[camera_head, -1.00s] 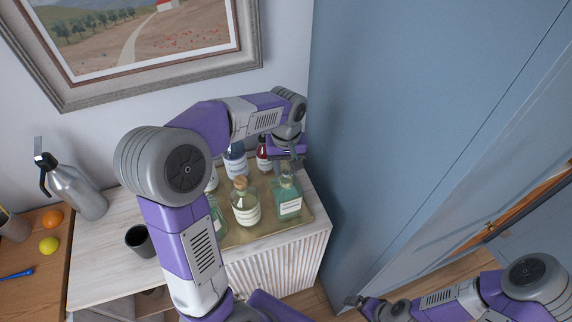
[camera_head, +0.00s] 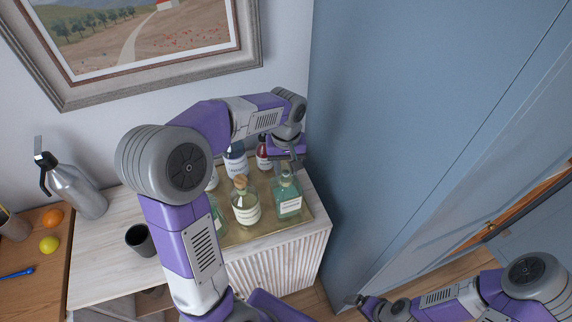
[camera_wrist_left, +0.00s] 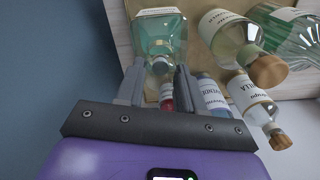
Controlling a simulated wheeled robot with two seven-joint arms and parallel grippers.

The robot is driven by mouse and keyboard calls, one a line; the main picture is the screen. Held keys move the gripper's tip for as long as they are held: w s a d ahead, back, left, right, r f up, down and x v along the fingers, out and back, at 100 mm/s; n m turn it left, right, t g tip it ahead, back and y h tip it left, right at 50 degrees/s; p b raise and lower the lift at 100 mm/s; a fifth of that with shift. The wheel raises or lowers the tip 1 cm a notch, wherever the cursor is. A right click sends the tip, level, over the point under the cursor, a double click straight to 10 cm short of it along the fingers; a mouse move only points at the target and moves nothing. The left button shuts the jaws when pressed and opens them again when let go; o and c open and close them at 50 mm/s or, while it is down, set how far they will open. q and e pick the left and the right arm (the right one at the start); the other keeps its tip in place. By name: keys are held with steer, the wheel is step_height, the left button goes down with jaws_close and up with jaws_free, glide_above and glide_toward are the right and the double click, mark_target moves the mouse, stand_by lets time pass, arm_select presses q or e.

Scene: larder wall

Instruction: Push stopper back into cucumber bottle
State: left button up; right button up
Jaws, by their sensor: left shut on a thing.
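A squat teal glass bottle (camera_head: 288,190) with a white label stands at the right front of the gold tray (camera_head: 242,236). I take it for the cucumber bottle, though its label is too small to read. My left gripper (camera_head: 288,163) is directly over its neck. In the left wrist view, the bottle (camera_wrist_left: 158,22) lies beyond the fingertips, with its pale round stopper (camera_wrist_left: 160,66) between the two fingers (camera_wrist_left: 159,84). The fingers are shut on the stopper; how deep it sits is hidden. My right gripper (camera_head: 358,300) is low at the right, its jaws unclear.
A corked bottle (camera_head: 245,208) stands just left of the teal one. A red bottle (camera_head: 262,156) and a dark blue-capped bottle (camera_head: 235,162) are behind. A blue panel (camera_head: 400,130) rises close on the right. A dark cup (camera_head: 139,240) stands left of the tray.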

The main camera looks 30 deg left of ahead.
arm_select(q)
steer(key=shift+f, duration=0.4)
stand_by(1.0)
steer(key=o, duration=1.6)
steer(key=shift+r, duration=0.1)
steer(key=shift+r+p, duration=2.9)
steer(key=shift+r, duration=0.55)
jaws_close()
